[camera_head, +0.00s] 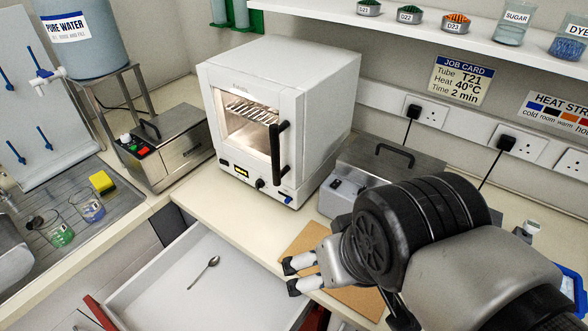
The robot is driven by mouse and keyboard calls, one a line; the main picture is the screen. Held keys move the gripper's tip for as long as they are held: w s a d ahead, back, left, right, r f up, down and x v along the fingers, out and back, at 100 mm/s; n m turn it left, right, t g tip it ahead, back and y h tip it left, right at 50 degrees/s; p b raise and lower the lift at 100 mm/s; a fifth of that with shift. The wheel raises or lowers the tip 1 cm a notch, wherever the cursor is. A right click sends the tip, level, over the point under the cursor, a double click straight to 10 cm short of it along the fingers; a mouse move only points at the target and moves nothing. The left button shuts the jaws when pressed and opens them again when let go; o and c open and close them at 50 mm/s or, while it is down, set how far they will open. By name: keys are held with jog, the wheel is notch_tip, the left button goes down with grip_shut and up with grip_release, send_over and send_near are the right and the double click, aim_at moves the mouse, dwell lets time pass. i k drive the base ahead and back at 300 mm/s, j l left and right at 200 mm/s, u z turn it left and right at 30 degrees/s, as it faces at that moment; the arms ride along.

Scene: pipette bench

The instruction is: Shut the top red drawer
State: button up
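The top drawer stands pulled out below the bench, with its white inside (165,290) in view and a metal spoon (204,272) lying in it. Red parts of the drawer show at the lower left (100,314) and lower right (316,318); most of its front is cut off by the bottom of the picture. My gripper (291,277) is above the bench's front edge, near the drawer's right side. Its two fingers point left and are apart, with nothing visible between them.
A white oven (285,110) stands behind the drawer on the bench. A brown board (355,298) lies under my gripper, with a metal bath (385,165) behind it. Left are another bath (165,145), a sink area with beakers (90,209) and a yellow sponge (102,182).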

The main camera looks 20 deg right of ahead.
aim_at(238, 293)
jog(key=k+j+u, duration=0.2)
jog(key=j+u, duration=0.2)
jog(key=j, duration=0.2)
jog(key=k+j+u, duration=0.15)
jog(key=j, duration=0.2)
jog(key=k+j+u, duration=0.2)
jog(key=j, duration=0.15)
jog(key=l, duration=0.55)
